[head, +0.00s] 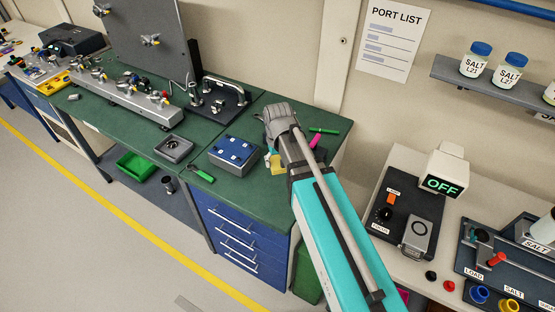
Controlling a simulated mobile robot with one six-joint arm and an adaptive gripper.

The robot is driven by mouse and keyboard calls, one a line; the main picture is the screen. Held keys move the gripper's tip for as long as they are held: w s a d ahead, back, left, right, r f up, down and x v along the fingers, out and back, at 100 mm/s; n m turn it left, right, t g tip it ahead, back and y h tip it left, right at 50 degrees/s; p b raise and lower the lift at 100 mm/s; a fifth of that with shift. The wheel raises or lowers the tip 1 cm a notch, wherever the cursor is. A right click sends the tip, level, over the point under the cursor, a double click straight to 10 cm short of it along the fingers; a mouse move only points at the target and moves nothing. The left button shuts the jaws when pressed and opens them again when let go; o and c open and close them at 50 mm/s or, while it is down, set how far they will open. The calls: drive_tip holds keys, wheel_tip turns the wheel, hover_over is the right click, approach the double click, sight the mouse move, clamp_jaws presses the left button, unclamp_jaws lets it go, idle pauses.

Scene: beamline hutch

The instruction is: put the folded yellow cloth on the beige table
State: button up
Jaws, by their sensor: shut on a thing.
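My gripper (271,153) is over the right end of the green bench top, mostly hidden behind my own arm. A small yellow piece (278,169), which looks like the folded yellow cloth, shows right at the fingers, and the gripper is shut on it. Most of the cloth is hidden, and I cannot tell whether it touches the bench. The beige table (492,166) is at the right, beyond a gap from the green bench.
The beige table carries a box with an OFF display (442,186), a dark control panel (383,212) and a SALT rack (500,262). A blue block (234,153), a green marker (323,131) and a pink item (314,141) lie near my gripper. A wall shelf (480,80) holds SALT jars.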

idle(0.4)
drive_tip(key=shift+f+b, duration=1.05)
drive_tip(key=shift+b, duration=0.05)
drive_tip(key=shift+s+d, duration=0.1)
drive_tip(key=shift+d, duration=0.1)
